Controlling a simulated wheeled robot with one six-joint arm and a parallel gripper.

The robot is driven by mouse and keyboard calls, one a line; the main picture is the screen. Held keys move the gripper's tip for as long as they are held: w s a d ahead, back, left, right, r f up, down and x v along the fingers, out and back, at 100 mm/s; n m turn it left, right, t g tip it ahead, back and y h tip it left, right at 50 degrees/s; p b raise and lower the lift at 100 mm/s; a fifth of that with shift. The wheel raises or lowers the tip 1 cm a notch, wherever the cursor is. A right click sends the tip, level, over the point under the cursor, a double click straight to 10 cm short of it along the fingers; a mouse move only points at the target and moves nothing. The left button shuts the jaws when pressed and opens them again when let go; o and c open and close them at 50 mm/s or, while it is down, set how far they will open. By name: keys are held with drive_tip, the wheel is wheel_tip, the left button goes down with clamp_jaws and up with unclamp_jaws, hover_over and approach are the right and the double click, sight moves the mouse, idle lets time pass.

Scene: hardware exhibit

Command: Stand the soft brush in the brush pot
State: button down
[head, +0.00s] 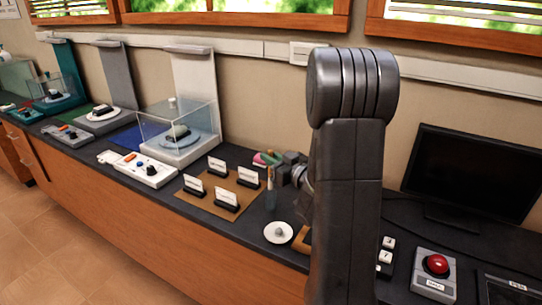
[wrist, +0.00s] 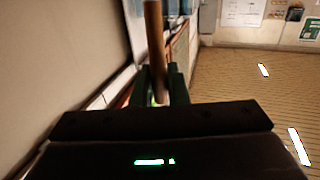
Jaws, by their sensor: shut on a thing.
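My gripper (wrist: 160,88) is shut on the soft brush (wrist: 155,45), whose brown wooden handle stands upright between the green fingers in the wrist view. In the head view my gripper (head: 273,159) is above the counter, just left of my dark arm. The brush shows there as a thin upright piece (head: 269,178) below the fingers. A greyish, see-through upright shape, perhaps the brush pot (head: 271,200), is directly below the brush. I cannot tell whether the brush's lower end is inside it or above it.
A brown mat (head: 207,212) with several white label cards lies left of my gripper. A white round dish (head: 278,232) is in front. A clear display case (head: 180,125) stands further left. A monitor (head: 472,185) and a red button box (head: 436,270) are at the right.

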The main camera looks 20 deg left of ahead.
drive_tip(key=shift+f+b, duration=2.15)
drive_tip(key=shift+f, duration=0.4)
drive_tip(key=c, duration=1.3)
unclamp_jaws()
drive_tip(key=shift+c, duration=0.2)
drive_tip(key=v, duration=1.4)
drive_tip(key=shift+b, duration=0.3)
drive_tip(key=shift+w+a, duration=0.1)
drive_tip(key=shift+a, duration=0.1)
drive_tip(key=x, duration=1.3)
drive_tip(key=shift+w+a+p, duration=0.1)
drive_tip(key=shift+a+p, duration=0.25)
drive_tip(key=shift+a, duration=0.05)
drive_tip(key=shift+d+r+p, duration=0.15)
drive_tip(key=shift+r+p, duration=0.4)
drive_tip(key=shift+r, duration=0.1)
